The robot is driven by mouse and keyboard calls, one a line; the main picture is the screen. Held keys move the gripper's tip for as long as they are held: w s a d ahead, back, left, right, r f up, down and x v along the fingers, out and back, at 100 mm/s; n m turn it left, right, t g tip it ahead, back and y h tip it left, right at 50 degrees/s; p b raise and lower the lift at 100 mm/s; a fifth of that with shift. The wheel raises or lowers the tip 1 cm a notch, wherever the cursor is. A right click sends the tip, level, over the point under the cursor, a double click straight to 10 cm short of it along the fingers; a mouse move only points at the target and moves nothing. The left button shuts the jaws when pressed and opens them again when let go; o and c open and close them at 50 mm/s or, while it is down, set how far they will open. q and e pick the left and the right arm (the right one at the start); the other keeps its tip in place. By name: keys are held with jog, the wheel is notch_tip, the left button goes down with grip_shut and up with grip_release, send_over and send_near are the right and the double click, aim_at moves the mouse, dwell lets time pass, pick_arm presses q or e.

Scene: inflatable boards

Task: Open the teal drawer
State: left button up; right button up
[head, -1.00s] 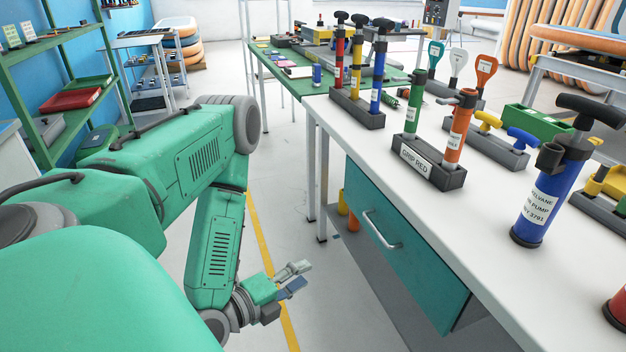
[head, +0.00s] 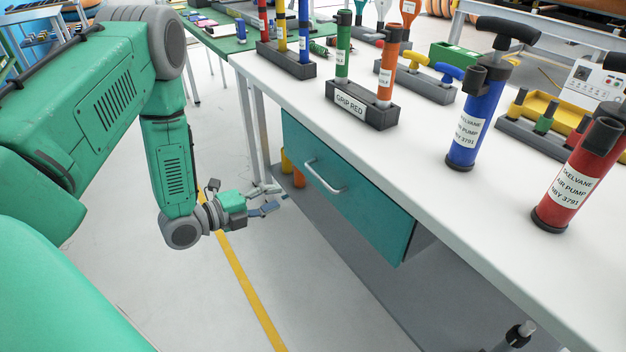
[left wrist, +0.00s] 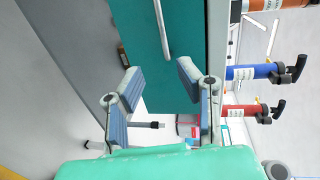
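The teal drawer (head: 345,195) hangs under the white workbench, its front facing me, and looks shut. Its silver bar handle (head: 325,176) is on the front face. My left gripper (head: 272,198) is to the left of the handle and apart from it, a little lower in the picture. In the left wrist view the gripper (left wrist: 158,88) has its two fingers spread with nothing between them. The teal drawer front (left wrist: 185,60) and the handle (left wrist: 161,28) show beyond the fingertips. My right gripper is in neither view.
The white workbench (head: 430,165) carries a blue pump (head: 467,125), a red pump (head: 580,180) and a "GRIP RED" rack (head: 362,106). A bench leg (head: 262,130) stands behind my left gripper. The floor in front of the drawer is clear, with a yellow line (head: 245,285).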

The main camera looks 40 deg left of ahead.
aim_at(320, 179)
pick_arm(q)
jog(key=shift+g+h, duration=0.3)
jog(key=b+x, duration=0.1)
jog(key=x, duration=0.4)
jog(key=a+b+x, duration=0.1)
jog(key=x, duration=0.4)
jog(key=w+a+b+x, duration=0.1)
jog(key=x, duration=0.4)
jog(key=shift+d+r, duration=0.1)
jog(key=shift+r, duration=0.2)
grip_shut()
